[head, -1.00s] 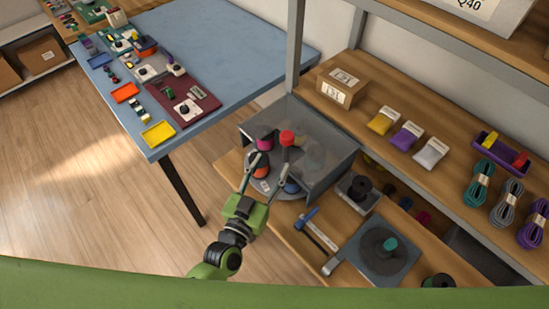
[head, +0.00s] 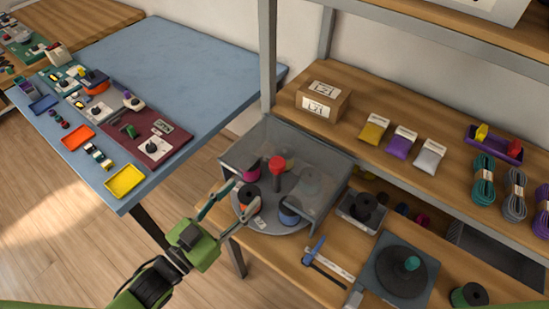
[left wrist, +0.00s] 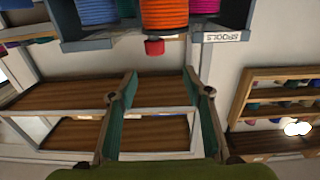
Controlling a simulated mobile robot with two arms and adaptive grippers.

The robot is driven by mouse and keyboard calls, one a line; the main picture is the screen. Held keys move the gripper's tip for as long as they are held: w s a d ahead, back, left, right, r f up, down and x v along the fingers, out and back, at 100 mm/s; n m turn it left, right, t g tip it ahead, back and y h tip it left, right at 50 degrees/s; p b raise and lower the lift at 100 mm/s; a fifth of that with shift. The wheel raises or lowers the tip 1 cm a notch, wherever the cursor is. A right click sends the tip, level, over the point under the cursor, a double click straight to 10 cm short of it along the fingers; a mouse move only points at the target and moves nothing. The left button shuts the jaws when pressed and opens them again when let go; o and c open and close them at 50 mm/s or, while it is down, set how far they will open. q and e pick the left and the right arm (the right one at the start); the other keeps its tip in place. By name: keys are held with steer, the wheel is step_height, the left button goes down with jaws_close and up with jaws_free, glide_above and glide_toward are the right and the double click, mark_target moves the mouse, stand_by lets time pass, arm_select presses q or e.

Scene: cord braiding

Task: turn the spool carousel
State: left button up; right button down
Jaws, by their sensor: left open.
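The spool carousel is a round grey turntable (head: 262,222) under a clear grey hood (head: 305,165). A red knob (head: 277,163) stands up at it. An orange spool (head: 250,193), a magenta spool (head: 252,168) and a blue spool (head: 289,211) show on it. My left gripper (head: 244,194) is open and empty at the front left of the turntable, its fingertips close to the orange spool; I cannot tell if they touch. In the left wrist view the orange spool (left wrist: 163,14) is beyond the open fingers (left wrist: 160,80). My right gripper is out of view.
Right of the carousel are a blue-handled hammer (head: 315,248), a small tray (head: 362,212) with a black spool and a dark pad (head: 400,268) with a disc. A shelf above holds a carton (head: 322,101) and cord hanks. A blue table (head: 190,60) with trays stands left.

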mark_target(273, 167)
arm_select(q)
steer(key=w+d+p, duration=0.1)
steer(key=w+d, duration=0.1)
steer(key=w+d+r, duration=0.1)
steer(key=w+d, duration=0.1)
steer(key=shift+d+p, duration=0.2)
steer(key=shift+p, duration=0.15)
steer(key=x, duration=0.2)
steer(key=p+x, duration=0.1)
steer(key=x, duration=0.5)
steer(key=shift+f, duration=0.3)
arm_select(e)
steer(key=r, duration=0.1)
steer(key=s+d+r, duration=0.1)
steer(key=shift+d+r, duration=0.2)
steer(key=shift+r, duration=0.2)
arm_select(q)
steer(key=shift+s, duration=0.1)
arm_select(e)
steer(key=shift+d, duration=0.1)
arm_select(q)
jaws_close()
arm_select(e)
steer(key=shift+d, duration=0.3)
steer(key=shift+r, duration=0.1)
